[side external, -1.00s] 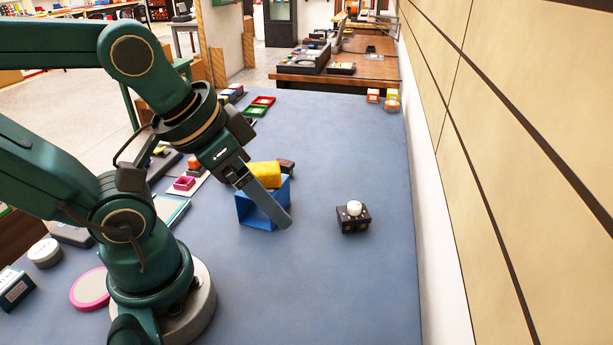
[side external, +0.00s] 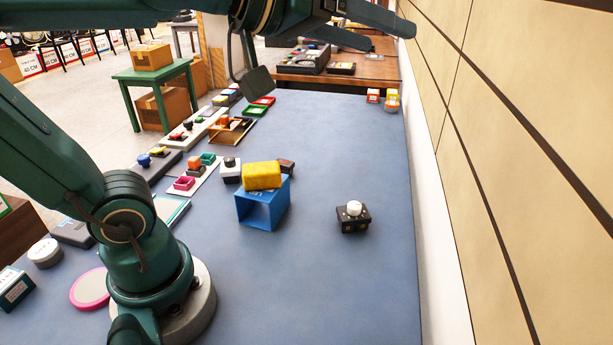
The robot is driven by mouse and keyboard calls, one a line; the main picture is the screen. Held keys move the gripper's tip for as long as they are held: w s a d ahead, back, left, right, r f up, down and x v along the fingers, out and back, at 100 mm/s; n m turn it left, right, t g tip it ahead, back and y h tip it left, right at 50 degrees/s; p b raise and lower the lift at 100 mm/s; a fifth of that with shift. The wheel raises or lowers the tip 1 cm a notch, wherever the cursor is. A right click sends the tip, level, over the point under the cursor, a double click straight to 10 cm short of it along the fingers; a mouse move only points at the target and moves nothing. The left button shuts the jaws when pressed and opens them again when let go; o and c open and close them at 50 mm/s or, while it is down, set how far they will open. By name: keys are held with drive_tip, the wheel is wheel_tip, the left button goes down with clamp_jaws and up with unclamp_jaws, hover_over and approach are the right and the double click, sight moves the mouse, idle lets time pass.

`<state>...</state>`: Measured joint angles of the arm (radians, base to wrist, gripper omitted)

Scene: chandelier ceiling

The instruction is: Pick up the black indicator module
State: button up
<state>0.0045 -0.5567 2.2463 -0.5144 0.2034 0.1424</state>
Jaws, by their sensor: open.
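The black indicator module (side external: 353,222) is a small black box with a white dome on top. It stands upright on the blue-grey table, right of centre, with clear table around it. My gripper (side external: 390,36) is at the top of the view, high above the table and well away from the module. Its grey fingers point to the right and are apart, with nothing seen between them.
A blue open box (side external: 264,208) with a yellow block (side external: 262,175) on top stands left of the module. A white-and-black module (side external: 230,170) and several trays line the left side. A wall runs along the right edge.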

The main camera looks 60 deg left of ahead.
drive_tip(key=w+a+r+n+t+y, duration=0.3)
drive_tip(key=w+a+r+n+y, duration=0.4)
drive_tip(key=w+a+r+n, duration=0.15)
drive_tip(key=w+a+f+n+g+y, duration=0.45)
drive_tip(key=a+n+y, duration=0.2)
drive_tip(key=a, duration=0.35)
drive_tip(key=n+g+y, duration=0.1)
drive_tip(key=n+g, duration=0.5)
drive_tip(key=g, duration=0.4)
hover_over(286, 164)
drive_tip(key=w+d, duration=0.2)
drive_tip(key=w, duration=0.6)
wheel_tip(286, 164, down, 15)
drive_tip(key=s+f+g, duration=0.2)
drive_tip(key=f, duration=0.4)
drive_tip(key=s+d+f+g, duration=0.1)
drive_tip(key=s+f+g, duration=0.1)
drive_tip(key=f, duration=0.5)
drive_tip(key=s+f+g+h, duration=0.1)
drive_tip(key=s+f+g, duration=0.1)
drive_tip(key=f, duration=0.5)
drive_tip(key=shift+s+d+n+g, duration=0.2)
drive_tip(key=shift+s+n+g, duration=0.1)
drive_tip(key=shift+s+g, duration=0.15)
drive_tip(key=shift+a+f, duration=0.2)
drive_tip(key=shift+x, duration=2.35)
clamp_jaws()
